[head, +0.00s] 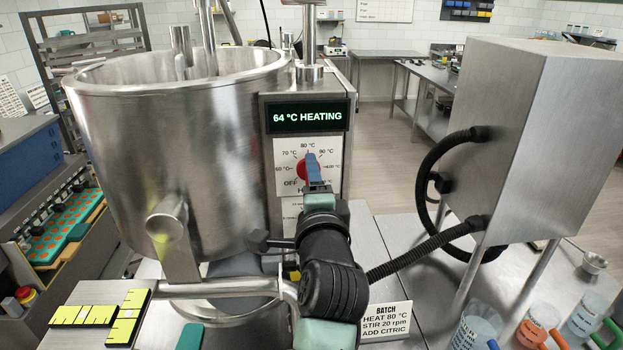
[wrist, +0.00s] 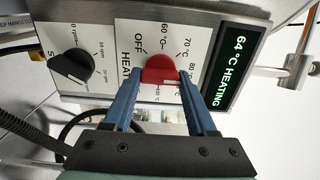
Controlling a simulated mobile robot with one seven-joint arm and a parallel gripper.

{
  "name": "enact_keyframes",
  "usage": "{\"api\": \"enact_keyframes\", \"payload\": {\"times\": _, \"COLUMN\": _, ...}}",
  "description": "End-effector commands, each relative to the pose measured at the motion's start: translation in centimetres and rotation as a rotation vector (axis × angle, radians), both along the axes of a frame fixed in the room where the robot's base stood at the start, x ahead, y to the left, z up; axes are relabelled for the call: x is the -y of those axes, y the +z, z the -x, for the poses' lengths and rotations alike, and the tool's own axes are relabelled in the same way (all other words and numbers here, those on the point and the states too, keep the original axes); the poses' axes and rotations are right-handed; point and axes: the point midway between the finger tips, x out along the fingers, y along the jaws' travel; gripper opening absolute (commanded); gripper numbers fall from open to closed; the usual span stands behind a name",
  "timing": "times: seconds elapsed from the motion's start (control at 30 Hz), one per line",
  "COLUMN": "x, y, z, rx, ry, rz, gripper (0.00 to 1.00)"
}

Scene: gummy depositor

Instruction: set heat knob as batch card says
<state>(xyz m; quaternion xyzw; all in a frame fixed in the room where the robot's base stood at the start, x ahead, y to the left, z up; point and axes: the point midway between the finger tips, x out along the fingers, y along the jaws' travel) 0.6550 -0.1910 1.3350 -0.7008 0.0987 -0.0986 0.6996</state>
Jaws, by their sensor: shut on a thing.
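The red heat knob (head: 302,170) sits on a white dial plate (head: 287,150) on the kettle's control box. My gripper (wrist: 161,78) is shut on it, with a blue finger on either side; it also shows in the head view (head: 316,172). The knob (wrist: 158,66) shows between the fingers, and I cannot tell for sure which mark it points to. In the head view, 80 °C is at the dial's top and OFF at lower left. The display (head: 307,117) reads "64 °C HEATING". The batch card (head: 386,320) reads HEAT 80 °C, STIR 20 rpm, ADD CITRIC.
A black stir knob (wrist: 72,67) sits beside the heat dial. The large steel kettle (head: 180,150) stands left of the control box. A steel cabinet (head: 540,130) with black hoses stands at right. Beakers (head: 475,330) stand at the front right.

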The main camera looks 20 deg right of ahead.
Motion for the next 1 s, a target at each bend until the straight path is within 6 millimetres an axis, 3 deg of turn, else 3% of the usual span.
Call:
{"api": "enact_keyframes", "payload": {"times": 0.37, "x": 0.0, "y": 0.0, "z": 0.0, "rx": 0.000, "ry": 0.000, "rz": -0.002, "gripper": 0.02}}
{"api": "enact_keyframes", "payload": {"times": 0.4, "x": 0.0, "y": 0.0, "z": 0.0, "rx": 0.000, "ry": 0.000, "rz": -0.002, "gripper": 0.65}}
{"api": "enact_keyframes", "payload": {"times": 0.53, "x": 0.0, "y": 0.0, "z": 0.0, "rx": 0.000, "ry": 0.000, "rz": -0.002, "gripper": 0.88}}
{"api": "enact_keyframes", "payload": {"times": 0.87, "x": 0.0, "y": -0.1, "z": 0.1, "rx": 0.000, "ry": 0.000, "rz": -0.001, "gripper": 0.88}}
{"api": "enact_keyframes", "payload": {"times": 1.0, "x": -0.4, "y": -0.2, "z": 1.1, "rx": -0.001, "ry": 0.001, "rz": -0.001, "gripper": 0.88}}
